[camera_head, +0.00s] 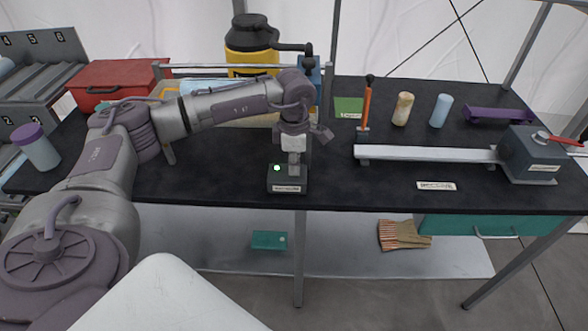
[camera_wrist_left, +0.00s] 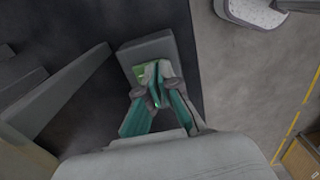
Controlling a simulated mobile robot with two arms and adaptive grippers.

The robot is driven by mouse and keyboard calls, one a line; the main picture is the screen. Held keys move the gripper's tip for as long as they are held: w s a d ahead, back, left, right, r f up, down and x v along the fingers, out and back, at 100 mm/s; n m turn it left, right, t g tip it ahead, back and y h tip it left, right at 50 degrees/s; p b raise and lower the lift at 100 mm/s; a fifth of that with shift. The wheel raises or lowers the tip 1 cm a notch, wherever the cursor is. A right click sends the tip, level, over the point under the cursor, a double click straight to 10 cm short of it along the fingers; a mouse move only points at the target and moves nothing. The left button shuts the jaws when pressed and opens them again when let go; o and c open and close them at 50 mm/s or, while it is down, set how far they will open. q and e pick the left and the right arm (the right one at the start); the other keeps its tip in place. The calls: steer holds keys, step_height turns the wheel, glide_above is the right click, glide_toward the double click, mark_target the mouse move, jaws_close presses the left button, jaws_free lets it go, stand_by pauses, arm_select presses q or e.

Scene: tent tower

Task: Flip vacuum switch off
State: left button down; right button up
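The vacuum switch is a small dark box (camera_head: 287,186) with a pale label on its front, near the front edge of the black table. A green light (camera_head: 277,168) glows on its top left. My left gripper (camera_head: 294,172) points down right over the box. In the left wrist view its teal-padded fingers (camera_wrist_left: 156,84) come together over the grey box (camera_wrist_left: 152,48), by a green patch. The switch lever is hidden by the fingers, and I cannot tell whether they touch it. My right gripper is not in view.
A long metal bar (camera_head: 425,153) runs to a grey clamp-like device with a red handle (camera_head: 566,140) on the right. An orange-handled tool (camera_head: 367,102) and two small cylinders stand behind it. A yellow-black canister (camera_head: 252,45) and red case (camera_head: 117,80) are at the back left.

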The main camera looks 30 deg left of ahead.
arm_select(q)
steer(key=shift+f, duration=0.15)
steer(key=shift+r+p, duration=2.1)
steer(key=shift+r, duration=1.45)
